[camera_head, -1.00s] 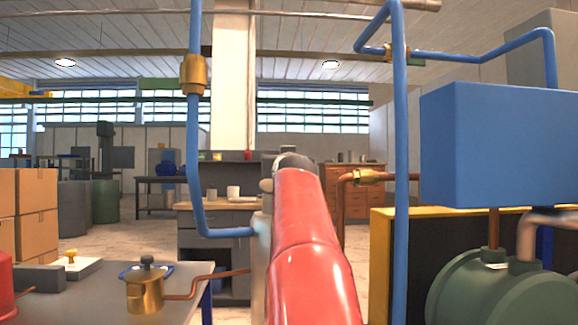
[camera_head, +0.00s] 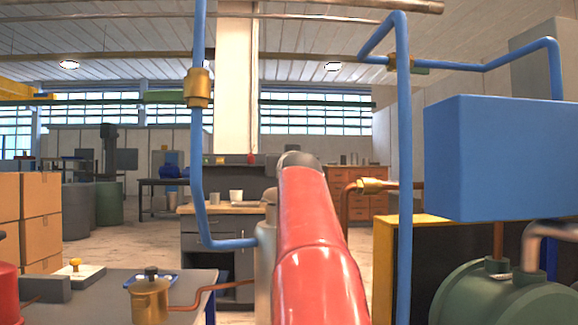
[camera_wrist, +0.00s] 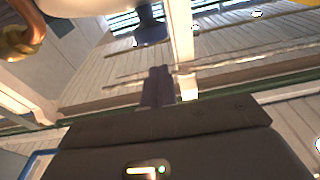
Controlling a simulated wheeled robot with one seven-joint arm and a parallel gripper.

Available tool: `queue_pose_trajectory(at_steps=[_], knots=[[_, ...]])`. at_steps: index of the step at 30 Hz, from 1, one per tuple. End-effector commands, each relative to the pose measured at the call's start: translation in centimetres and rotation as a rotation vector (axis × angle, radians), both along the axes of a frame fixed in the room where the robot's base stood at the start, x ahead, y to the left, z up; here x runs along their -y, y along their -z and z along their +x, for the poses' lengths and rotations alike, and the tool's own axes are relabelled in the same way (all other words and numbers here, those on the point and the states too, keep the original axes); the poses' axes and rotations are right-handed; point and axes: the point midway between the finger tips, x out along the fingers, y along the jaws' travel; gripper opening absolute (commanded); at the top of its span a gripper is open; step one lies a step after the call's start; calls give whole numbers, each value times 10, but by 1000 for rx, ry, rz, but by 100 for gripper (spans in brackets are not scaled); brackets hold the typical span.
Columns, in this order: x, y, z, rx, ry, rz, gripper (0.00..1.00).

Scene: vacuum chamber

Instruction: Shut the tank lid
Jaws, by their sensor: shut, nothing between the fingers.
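A pale rounded body (camera_head: 265,262), perhaps the tank, shows in the head view just left of my red arm, where the blue pipe ends. My arm hides most of it. I cannot make out the tank lid or tell how far it stands open. In the wrist view my gripper (camera_wrist: 158,86) is shut and empty, its dark fingers together above the dark gripper body. A pale curved surface at the top of that view may be part of the tank; I cannot tell. The gripper is hidden in the head view.
Blue pipes (camera_head: 404,180) rise on both sides of my arm. A blue box (camera_head: 500,155) and a green cylinder (camera_head: 500,295) stand at right. A grey table (camera_head: 105,310) with a brass pot (camera_head: 150,302) is at lower left. Cardboard boxes (camera_head: 40,215) stand at far left.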

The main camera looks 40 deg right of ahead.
Motion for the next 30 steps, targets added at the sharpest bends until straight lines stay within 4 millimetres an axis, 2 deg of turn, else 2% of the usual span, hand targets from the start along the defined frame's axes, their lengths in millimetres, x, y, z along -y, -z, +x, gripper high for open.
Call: queue_pose_trajectory(at_steps=[1, 3, 9, 17, 20, 27, 30], knots=[[-2, -22, -4, 2, -1, -1, 0], [-12, -20, -18, 4, -4, -2, 0], [-34, -38, -51, 3, -4, -1, 0], [-48, -52, -75, 1, -1, -1, 0], [-51, -44, -82, -7, 4, 3, 0], [-69, -7, -99, -56, 25, 7, 0], [-75, -1, -99, -70, 28, 5, 0]])
